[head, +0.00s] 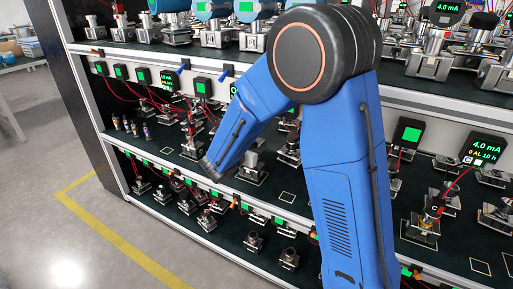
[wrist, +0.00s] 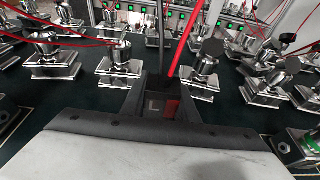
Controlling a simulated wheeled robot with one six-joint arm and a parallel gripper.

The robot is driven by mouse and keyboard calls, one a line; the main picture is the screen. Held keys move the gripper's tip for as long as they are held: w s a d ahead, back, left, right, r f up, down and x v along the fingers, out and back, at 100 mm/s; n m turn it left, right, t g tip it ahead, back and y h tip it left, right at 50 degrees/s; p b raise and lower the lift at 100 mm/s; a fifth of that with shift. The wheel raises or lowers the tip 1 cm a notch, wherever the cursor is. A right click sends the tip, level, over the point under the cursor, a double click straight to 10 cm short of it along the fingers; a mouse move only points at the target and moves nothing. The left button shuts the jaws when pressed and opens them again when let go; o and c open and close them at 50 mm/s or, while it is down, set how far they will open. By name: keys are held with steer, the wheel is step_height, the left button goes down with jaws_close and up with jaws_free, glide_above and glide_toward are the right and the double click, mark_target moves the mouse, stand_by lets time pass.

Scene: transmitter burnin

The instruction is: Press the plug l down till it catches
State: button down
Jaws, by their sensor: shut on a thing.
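In the wrist view my gripper (wrist: 160,106) is a dark pair of jaws at the middle, shut on a small dark and red piece, which I take for plug l (wrist: 172,107). A red lead (wrist: 181,45) rises from just behind the jaws, with a thin black one beside it. The jaws hide most of the plug and whatever is under it, so I cannot tell whether it is seated. In the head view my blue arm reaches down to the middle shelf, and the jaws cannot be made out there.
Metal transmitters stand close around the jaws, one at the left (wrist: 120,62) and one at the right (wrist: 203,70). Red leads cross the shelf. In the head view, small black displays (head: 408,133) line the rack, and a yellow floor line (head: 125,250) runs in front.

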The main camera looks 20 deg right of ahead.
steer(key=c, duration=1.3)
jaws_free()
steer(key=shift+f, duration=0.1)
steer(key=v, duration=1.7)
steer(key=s+d+r+m+g+y, duration=0.25)
steer(key=s+d+m+g, duration=0.45)
steer(key=s+d+m, duration=0.9)
steer(key=s+m+t+y, duration=0.1)
steer(key=s+m+y, duration=0.7)
steer(key=s+m, duration=0.3)
steer(key=s, duration=0.3)
steer(key=shift+d+r, duration=0.3)
steer(key=shift+d, duration=0.1)
